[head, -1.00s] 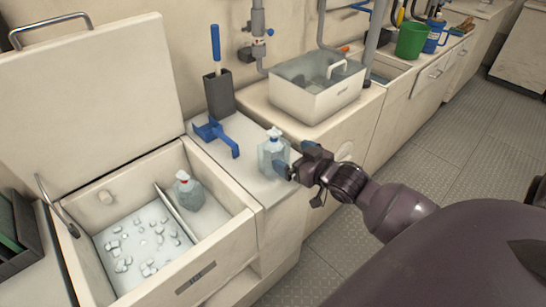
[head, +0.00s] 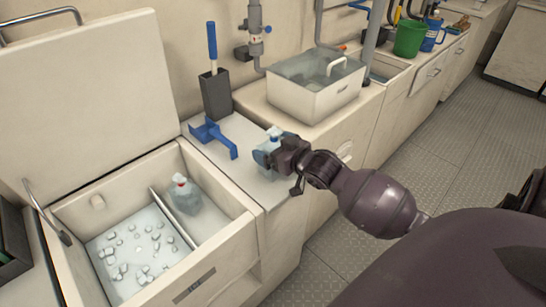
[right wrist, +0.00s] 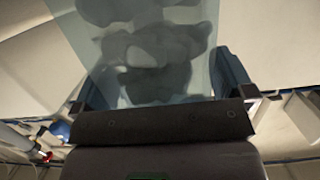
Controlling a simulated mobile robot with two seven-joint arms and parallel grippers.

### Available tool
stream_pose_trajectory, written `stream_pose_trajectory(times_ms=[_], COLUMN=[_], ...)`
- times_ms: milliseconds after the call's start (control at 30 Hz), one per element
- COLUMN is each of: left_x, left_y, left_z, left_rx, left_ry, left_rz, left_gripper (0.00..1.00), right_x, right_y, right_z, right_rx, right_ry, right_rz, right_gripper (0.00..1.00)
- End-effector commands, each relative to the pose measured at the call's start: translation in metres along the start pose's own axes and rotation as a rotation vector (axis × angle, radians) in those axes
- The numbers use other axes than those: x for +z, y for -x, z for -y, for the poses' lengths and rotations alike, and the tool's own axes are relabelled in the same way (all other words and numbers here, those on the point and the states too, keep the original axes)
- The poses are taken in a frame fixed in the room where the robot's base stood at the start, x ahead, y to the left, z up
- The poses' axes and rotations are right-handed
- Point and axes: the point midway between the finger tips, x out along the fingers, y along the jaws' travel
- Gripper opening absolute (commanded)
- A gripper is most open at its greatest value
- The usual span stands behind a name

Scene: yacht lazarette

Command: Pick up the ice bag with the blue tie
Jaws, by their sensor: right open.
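The ice bag with the blue tie (head: 272,140) is a clear, pale bag standing on the counter beside the open ice chest. My right gripper (head: 268,154) is at the bag, with its fingers open around the lower part. In the right wrist view the translucent bag (right wrist: 150,50) fills the space between the two dark blue fingers, with ice lumps showing inside. I cannot tell whether either finger touches it. Another ice bag, with a red tie (head: 185,197), sits in the right compartment of the chest. My left gripper is not in view.
The ice chest (head: 222,237) has its lid up and loose ice in its left compartment.

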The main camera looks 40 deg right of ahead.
Motion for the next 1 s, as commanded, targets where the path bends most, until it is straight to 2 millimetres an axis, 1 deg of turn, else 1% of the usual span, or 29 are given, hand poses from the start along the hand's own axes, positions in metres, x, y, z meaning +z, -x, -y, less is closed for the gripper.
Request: stream_pose_trajectory(times_ms=[67,100,167,300,400,600,733,867,1000], left_x=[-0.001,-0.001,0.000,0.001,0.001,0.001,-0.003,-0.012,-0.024], left_y=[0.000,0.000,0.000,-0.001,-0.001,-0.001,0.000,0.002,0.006], left_z=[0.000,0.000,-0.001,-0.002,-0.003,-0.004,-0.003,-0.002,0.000], left_rx=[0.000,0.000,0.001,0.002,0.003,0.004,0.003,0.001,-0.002], left_ry=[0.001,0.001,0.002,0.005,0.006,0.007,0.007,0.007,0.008], left_rz=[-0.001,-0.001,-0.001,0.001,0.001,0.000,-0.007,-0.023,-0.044], left_gripper=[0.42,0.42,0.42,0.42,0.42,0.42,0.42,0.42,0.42], right_x=[-0.001,-0.001,-0.001,-0.001,-0.001,-0.002,-0.009,-0.029,-0.062], right_y=[0.000,0.000,0.000,0.000,0.000,0.000,0.002,0.005,0.012], right_z=[0.000,0.000,0.000,0.000,0.000,0.000,0.000,0.000,0.000], right_rx=[0.000,0.000,0.000,0.000,-0.001,-0.001,-0.001,-0.001,-0.001], right_ry=[0.000,0.000,0.000,0.000,0.000,0.000,0.001,0.002,0.003], right_rz=[-0.001,-0.001,-0.001,-0.001,-0.003,-0.003,-0.006,-0.012,-0.017], right_gripper=[1.00,0.98,0.89,0.68,0.55,0.55,0.55,0.55,0.55])
